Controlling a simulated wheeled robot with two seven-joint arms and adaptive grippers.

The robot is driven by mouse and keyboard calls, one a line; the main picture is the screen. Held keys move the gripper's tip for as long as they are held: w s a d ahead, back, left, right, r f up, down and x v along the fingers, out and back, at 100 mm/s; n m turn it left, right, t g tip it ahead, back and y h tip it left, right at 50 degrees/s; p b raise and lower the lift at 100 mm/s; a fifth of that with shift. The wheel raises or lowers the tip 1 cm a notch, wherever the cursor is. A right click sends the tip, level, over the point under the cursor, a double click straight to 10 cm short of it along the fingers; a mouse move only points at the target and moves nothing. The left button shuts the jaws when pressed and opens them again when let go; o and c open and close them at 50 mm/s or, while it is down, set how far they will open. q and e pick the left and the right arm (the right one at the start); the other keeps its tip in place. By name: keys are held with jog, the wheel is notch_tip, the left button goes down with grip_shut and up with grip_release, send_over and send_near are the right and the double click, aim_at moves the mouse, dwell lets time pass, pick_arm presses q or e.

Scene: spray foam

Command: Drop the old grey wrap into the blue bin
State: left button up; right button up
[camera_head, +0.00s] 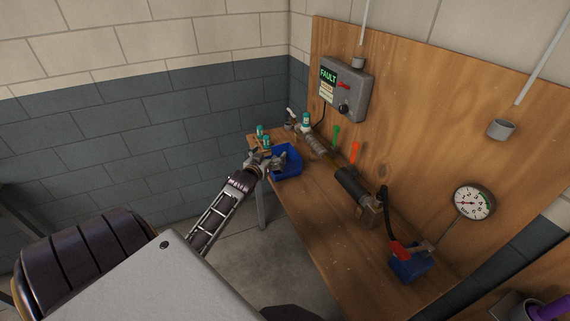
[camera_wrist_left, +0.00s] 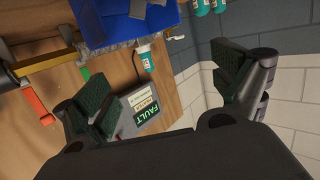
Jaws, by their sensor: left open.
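The blue bin (camera_head: 288,174) stands at the far left end of the wooden bench. In the left wrist view the bin (camera_wrist_left: 100,22) is at the top, with a grey flat piece (camera_wrist_left: 142,8) seen against its blue; this looks like the old grey wrap, but I cannot tell how it lies. My left gripper (camera_head: 277,160) is at the bin's left side, over its rim. In the left wrist view its two fingers (camera_wrist_left: 165,92) are wide apart with nothing between them. My right gripper is not in view.
Teal-capped bottles (camera_head: 266,141) stand beside the bin. A pipe with a black sleeve (camera_head: 352,184) runs along the bench, with green (camera_head: 336,135) and orange (camera_head: 355,151) handles. A grey fault box (camera_head: 345,90) and gauge (camera_head: 474,203) hang on the backboard.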

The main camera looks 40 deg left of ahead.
pick_arm(q)
jog(key=shift+v, duration=1.15)
